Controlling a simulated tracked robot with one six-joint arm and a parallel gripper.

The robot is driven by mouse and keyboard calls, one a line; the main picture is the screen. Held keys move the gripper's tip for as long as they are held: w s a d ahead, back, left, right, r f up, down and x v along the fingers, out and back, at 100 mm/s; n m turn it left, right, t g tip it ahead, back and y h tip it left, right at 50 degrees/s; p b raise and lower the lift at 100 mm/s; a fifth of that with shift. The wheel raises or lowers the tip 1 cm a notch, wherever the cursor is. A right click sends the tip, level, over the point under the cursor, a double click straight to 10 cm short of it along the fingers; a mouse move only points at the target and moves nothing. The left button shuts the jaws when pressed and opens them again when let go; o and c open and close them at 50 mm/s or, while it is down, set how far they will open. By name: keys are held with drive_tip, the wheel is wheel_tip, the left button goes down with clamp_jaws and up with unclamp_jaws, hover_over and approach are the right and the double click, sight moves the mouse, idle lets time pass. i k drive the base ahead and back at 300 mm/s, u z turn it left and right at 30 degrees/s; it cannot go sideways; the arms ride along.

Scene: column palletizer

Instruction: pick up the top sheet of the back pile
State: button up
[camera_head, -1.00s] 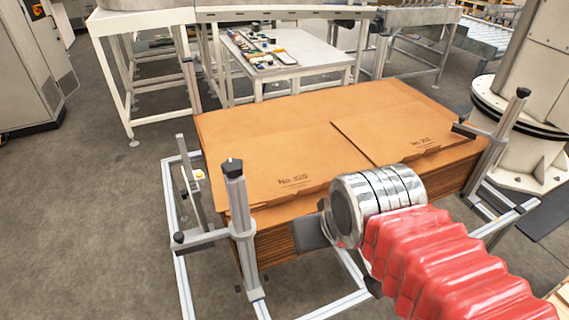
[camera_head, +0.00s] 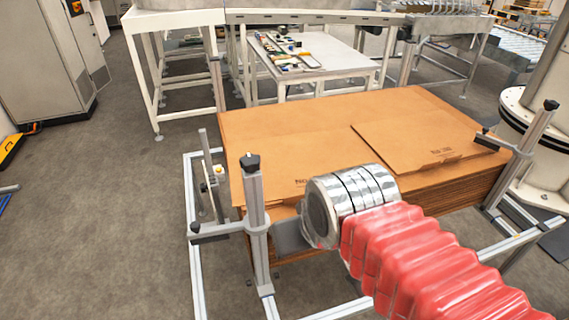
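Brown cardboard sheets (camera_head: 300,135) lie flat in a stack held inside a metal frame. A printed sheet (camera_head: 425,143) lies on top at the right, its left edge visible across the stack. Another printed area shows at the front left, partly hidden by my wrist. I cannot clearly tell separate front and back piles. My arm, in a red ribbed sleeve with a silver wrist, reaches in from the lower right. A flat grey part of my gripper (camera_head: 289,237) shows left of the wrist, before the stack's front side. Its fingers are not clearly visible, and I see no sheet held.
Frame posts with black knobs stand at the front left (camera_head: 254,215) and right (camera_head: 535,135) of the stack. A small white table (camera_head: 325,66) with assorted items stands behind. A white round machine base (camera_head: 530,150) is at the right. Floor at left is mostly clear.

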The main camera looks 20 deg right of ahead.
sight(287, 162)
drive_tip(key=u, duration=1.15)
drive_tip(key=k, duration=0.6)
drive_tip(key=z, duration=1.1)
drive_tip(key=i, duration=1)
